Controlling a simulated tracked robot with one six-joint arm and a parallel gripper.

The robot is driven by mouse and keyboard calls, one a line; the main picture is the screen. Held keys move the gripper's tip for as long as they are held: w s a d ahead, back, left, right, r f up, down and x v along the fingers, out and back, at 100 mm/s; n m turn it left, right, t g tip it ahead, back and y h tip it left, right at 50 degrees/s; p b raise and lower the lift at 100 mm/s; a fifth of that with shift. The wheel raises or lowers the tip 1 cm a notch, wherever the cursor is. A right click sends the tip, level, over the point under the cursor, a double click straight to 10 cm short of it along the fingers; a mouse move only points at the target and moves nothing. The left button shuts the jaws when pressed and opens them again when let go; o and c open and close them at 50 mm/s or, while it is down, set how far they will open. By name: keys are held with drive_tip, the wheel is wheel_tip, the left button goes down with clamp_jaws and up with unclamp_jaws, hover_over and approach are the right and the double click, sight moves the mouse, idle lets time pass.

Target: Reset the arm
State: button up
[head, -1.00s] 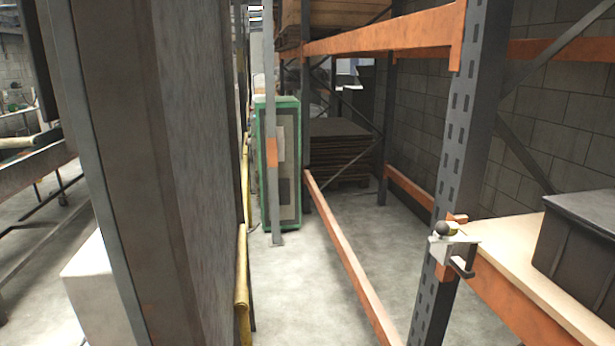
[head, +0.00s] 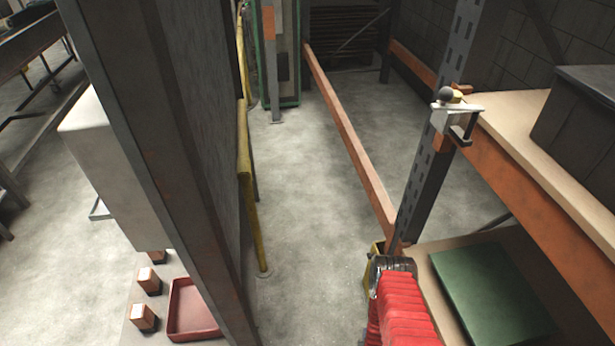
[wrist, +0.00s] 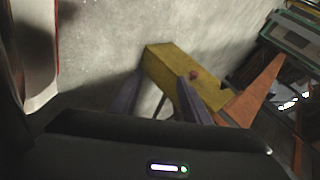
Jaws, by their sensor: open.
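My gripper (wrist: 157,97) shows in the wrist view with its two dark fingers apart and nothing between them. Beyond the fingers is a yellow post guard (wrist: 175,75) with a bolt, next to an orange beam (wrist: 252,100). I cannot tell whether a finger touches the guard. In the head view, the red-sleeved part at the bottom centre appears to be my arm, extending low toward the foot of the dark rack upright (head: 440,125). My fingers are not visible there.
A pale shelf (head: 525,125) holding a black bin (head: 580,115) stands right, above a lower shelf with a green panel (head: 490,295). A large grey panel (head: 170,120) stands left. A red tray (head: 192,310) is at lower left. Floor between is clear.

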drive_tip(key=s+a+n+g+y, duration=0.1)
drive_tip(key=s+a+n+g, duration=0.1)
drive_tip(key=s+n+g, duration=0.3)
drive_tip(key=w+a+r+n+g+y, duration=0.1)
drive_tip(key=w+r+n+g, duration=0.2)
drive_tip(key=r, duration=1.4)
drive_tip(key=w+a+r+n+g+y, duration=0.1)
drive_tip(key=w+r+n+g, duration=0.25)
drive_tip(key=r, duration=1.35)
drive_tip(key=s+a+r+n+t, duration=0.1)
drive_tip(key=s+r+t, duration=0.1)
drive_tip(key=r, duration=1.2)
drive_tip(key=s+a+r+n+t, duration=0.1)
drive_tip(key=s+r+t, duration=0.2)
drive_tip(key=r, duration=1.2)
drive_tip(key=s+a+r+n+t, duration=0.1)
drive_tip(key=s+r, duration=0.5)
drive_tip(key=r, duration=0.9)
drive_tip(key=shift+s+a+n+t+h, duration=0.25)
drive_tip(key=shift+n+t, duration=0.3)
drive_tip(key=shift+t, duration=0.3)
drive_tip(key=shift+d, duration=0.1)
